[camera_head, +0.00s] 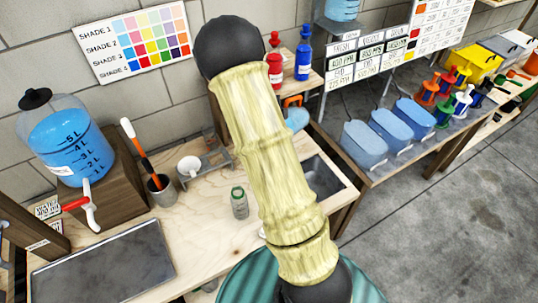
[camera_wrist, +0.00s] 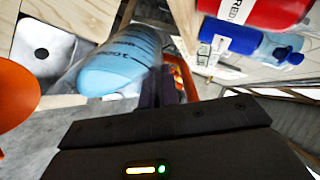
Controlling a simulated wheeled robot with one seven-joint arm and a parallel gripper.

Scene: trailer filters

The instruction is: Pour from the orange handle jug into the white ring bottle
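The orange handle jug, holding blue liquid, shows partly behind my arm in the camera_head view (camera_head: 298,119). In the camera_wrist view its clear body (camera_wrist: 118,64) lies just in front of my gripper (camera_wrist: 158,88), with part of the orange handle (camera_wrist: 180,82) beside the dark fingers. The fingers look close together, but I cannot tell whether they are shut on the handle. My arm hides the gripper in the camera_head view. I cannot pick out the white ring bottle for certain; a small white thing (camera_head: 262,232) shows at my arm's edge. A small green-capped container (camera_head: 239,202) stands on the bench.
A sink (camera_head: 322,178) is set into the bench's right end. A red bottle (camera_head: 275,65) and a blue bottle (camera_head: 303,58) stand on the shelf behind. A blue dispenser (camera_head: 65,138), a cup with a brush (camera_head: 160,188) and a dark tray (camera_head: 105,268) are at left.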

